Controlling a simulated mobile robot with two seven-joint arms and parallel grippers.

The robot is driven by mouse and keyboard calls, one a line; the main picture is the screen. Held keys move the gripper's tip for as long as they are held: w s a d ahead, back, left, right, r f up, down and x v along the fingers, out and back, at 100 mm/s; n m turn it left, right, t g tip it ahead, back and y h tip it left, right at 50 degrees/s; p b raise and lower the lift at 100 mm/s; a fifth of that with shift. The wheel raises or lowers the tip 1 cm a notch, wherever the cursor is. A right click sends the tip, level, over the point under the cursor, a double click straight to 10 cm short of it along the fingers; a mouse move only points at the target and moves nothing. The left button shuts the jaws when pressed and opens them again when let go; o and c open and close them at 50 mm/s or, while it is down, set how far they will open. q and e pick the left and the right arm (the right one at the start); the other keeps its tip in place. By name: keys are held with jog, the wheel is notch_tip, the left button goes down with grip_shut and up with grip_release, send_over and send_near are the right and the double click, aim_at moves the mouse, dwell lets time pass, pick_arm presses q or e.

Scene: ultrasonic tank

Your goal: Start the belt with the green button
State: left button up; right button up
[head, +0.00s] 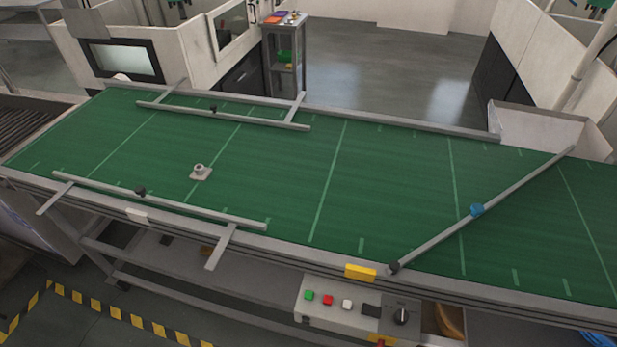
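The green button (309,295) is the leftmost control on a grey control box (335,309) fixed below the belt's front edge. The green conveyor belt (290,190) runs across the view. A small grey metal part (200,172) with a round boss lies on the belt, left of the middle. Neither of my grippers shows in the head view.
Guide rails (160,200) run along the belt's left part at front and back. A diagonal bar (500,202) with a blue knob crosses the right part. A yellow block (360,272) sits on the front edge above the box. A white bin (550,132) stands behind the belt.

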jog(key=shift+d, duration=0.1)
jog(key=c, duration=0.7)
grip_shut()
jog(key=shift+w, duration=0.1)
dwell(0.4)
